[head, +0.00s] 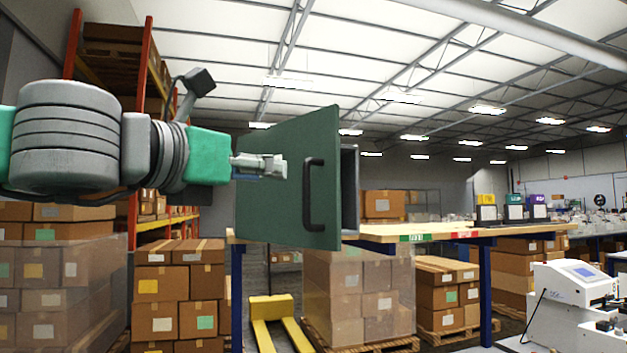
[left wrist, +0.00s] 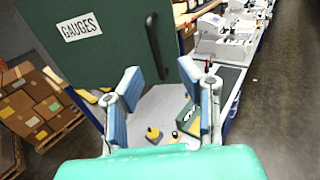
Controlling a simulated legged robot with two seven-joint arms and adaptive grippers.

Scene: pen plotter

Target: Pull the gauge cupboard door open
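The gauge cupboard door (head: 285,215) is a dark green panel with a black bar handle (head: 314,193) near its right edge. Its right edge seems to stand out from the cupboard body (head: 350,200), which shows as a narrow strip behind it. In the left wrist view the door (left wrist: 100,60) carries a white GAUGES label (left wrist: 80,25), and the handle (left wrist: 156,46) lies beyond the fingertips. My left gripper (head: 284,166) is left of the handle, apart from it. Its fingers (left wrist: 160,82) are spread with nothing between them. My right gripper is out of view.
A wooden-topped bench (head: 420,234) extends right of the door. A yellow pallet truck (head: 272,325) and stacked boxes (head: 350,300) stand below. A white machine (head: 575,300) is at lower right. Small yellow-topped items (left wrist: 153,133) sit on a pale surface past the fingers.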

